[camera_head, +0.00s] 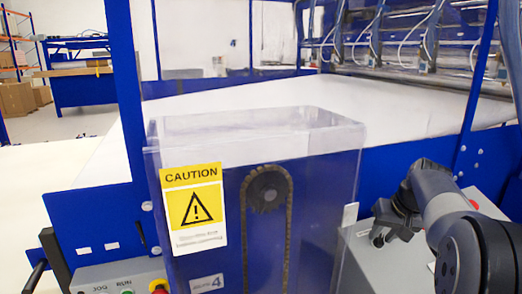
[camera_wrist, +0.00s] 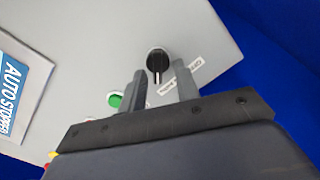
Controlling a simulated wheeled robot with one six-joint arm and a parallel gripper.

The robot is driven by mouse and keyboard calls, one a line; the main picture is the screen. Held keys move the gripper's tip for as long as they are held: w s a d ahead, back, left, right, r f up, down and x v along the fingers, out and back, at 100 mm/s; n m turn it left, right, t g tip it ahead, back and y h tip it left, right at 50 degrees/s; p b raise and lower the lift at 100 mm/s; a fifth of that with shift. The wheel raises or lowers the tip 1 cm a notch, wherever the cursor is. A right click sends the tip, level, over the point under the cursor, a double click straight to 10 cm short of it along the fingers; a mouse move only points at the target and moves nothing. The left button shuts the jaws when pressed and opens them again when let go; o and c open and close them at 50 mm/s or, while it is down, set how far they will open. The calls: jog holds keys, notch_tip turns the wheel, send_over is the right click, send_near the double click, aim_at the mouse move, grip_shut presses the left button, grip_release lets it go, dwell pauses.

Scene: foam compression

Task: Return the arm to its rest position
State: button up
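My arm (camera_head: 452,205) reaches in from the lower right in the head view. My gripper (camera_head: 388,225) is low over a grey control box (camera_head: 385,262). In the wrist view my gripper (camera_wrist: 160,72) is open, with a clear gap between its two grey fingers. A black rotary knob (camera_wrist: 157,61) with a pale pointer line shows in that gap, on the grey panel (camera_wrist: 120,35). I cannot tell how far the fingertips are from the knob, but no finger visibly presses on it.
A green button (camera_wrist: 115,100) is left of the fingers. A clear guard with a yellow caution sign (camera_head: 193,205) stands left of my arm. Blue machine framing (camera_head: 483,150) rises behind. A red button (camera_head: 473,204) is beside my arm.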

jog(key=n+b, duration=0.1)
jog(key=n, duration=0.1)
jog(key=n+b, duration=0.1)
jog(key=n, duration=0.2)
jog(key=shift+a+f, duration=0.1)
jog(key=shift+a, duration=0.1)
jog(key=shift+s+r+n, duration=0.1)
jog(key=shift+r+n, duration=0.2)
jog(key=shift+n, duration=0.1)
jog(key=s+r+b, duration=0.1)
jog(key=s+r, duration=0.5)
jog(key=r, duration=0.2)
jog(key=shift+s+d+r, duration=0.15)
jog(key=shift+s+r, duration=0.05)
jog(key=shift+s, duration=0.2)
